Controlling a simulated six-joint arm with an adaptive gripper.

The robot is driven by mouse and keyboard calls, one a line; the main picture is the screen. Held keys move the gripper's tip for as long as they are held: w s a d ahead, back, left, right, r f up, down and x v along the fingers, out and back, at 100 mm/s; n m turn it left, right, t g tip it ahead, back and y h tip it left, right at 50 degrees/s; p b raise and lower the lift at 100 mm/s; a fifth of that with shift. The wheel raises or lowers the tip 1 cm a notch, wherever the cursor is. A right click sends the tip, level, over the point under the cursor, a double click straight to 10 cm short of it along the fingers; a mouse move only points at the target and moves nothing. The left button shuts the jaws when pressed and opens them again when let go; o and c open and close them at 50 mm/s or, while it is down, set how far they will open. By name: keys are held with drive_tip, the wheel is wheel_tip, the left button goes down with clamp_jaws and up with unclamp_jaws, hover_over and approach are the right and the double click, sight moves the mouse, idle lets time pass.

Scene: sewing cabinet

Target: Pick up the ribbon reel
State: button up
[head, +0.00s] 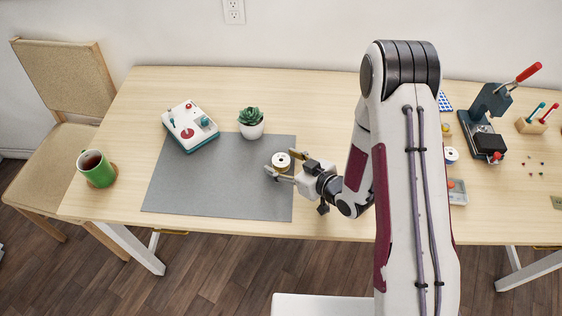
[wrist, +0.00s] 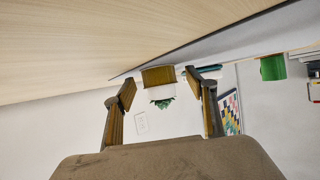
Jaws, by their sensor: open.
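The ribbon reel (head: 281,161), with pale rims, sits on the grey mat (head: 200,190) near its right edge. In the wrist view its gold-brown side (wrist: 158,75) shows at the level of the fingertips, with gaps on both sides. My gripper (head: 284,164) comes in low from the right, its fingers open on either side of the reel. In the wrist view my open gripper (wrist: 160,82) has one fingertip left and one right of the reel. I cannot tell how deep the reel sits between them.
A potted succulent (head: 251,123) stands behind the reel. A white and teal sewing device (head: 190,127) and a green mug (head: 97,170) are to the left. A press (head: 486,120) and small tools stand on the right. The mat's left part is clear.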

sight(284, 163)
drive_tip(key=c, duration=1.1)
drive_tip(key=shift+o, duration=0.2)
drive_tip(key=shift+r, duration=0.1)
drive_tip(key=shift+r, duration=4.9)
